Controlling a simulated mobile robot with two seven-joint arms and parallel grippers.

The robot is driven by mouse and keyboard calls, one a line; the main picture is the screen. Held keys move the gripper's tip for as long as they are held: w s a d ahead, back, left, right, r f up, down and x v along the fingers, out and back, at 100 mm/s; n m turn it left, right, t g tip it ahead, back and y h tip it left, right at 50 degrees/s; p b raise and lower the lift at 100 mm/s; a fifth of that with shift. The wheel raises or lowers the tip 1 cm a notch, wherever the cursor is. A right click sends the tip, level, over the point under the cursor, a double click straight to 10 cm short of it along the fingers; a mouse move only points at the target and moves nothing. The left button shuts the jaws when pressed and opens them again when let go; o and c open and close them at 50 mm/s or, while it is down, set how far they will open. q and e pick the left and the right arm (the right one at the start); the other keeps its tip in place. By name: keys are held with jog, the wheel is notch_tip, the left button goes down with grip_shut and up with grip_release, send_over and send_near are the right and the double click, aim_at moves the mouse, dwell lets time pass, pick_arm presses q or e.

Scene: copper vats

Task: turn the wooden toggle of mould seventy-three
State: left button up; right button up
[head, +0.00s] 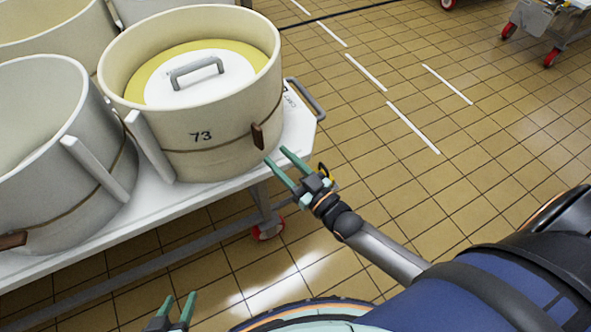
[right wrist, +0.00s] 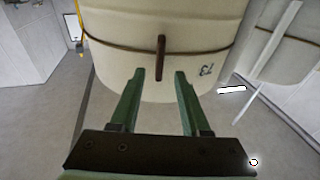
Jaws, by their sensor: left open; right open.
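Mould seventy-three (head: 225,152) is a cream round mould with "73" on its side, standing on a white table. Its brown wooden toggle (head: 258,136) sits upright on a thin cord around the wall. In the right wrist view the toggle (right wrist: 161,58) lies beyond the fingertips, roughly in line with the gap between them. My right gripper (head: 277,155) is open and empty, just in front of the toggle and apart from it. My left gripper (head: 180,300) is open and empty at the bottom edge of the head view, away from the mould.
Mould seventy-three holds a yellow and white lid with a grey handle (head: 195,68). Another mould (head: 70,150) stands to its left, with its own wooden toggle (head: 12,240). The white table (head: 165,208) has a grey handle (head: 308,100).

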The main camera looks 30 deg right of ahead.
pick_arm(q)
jog(key=shift+w+d+r, duration=0.1)
jog(key=shift+r, duration=0.25)
pick_arm(e)
jog(key=v, duration=0.5)
jog(key=shift+s+d, duration=0.1)
jog(key=shift+s, duration=0.15)
jog(key=shift+f, duration=0.1)
jog(key=s+a+f+g+h, duration=0.2)
jog(key=s+a+f+g, duration=0.3)
jog(key=s+f+g, duration=0.5)
pick_arm(q)
notch_tip(320, 180, up, 14)
jog(key=s+a+p, duration=0.1)
jog(key=a+p, duration=0.2)
jog(key=p, duration=1.5)
jog(key=shift+f+n+y+p, duration=0.15)
jog(key=shift+n+y+p, duration=0.15)
jog(key=shift+y+p, duration=0.1)
pick_arm(e)
jog(key=s+d+r+m+h, duration=0.1)
jog(key=s+d+r, duration=0.1)
jog(key=r, duration=1.3)
jog(key=shift+s+d+r+t, duration=0.25)
jog(key=shift+s+r+t, duration=0.15)
jog(key=shift+s, duration=0.2)
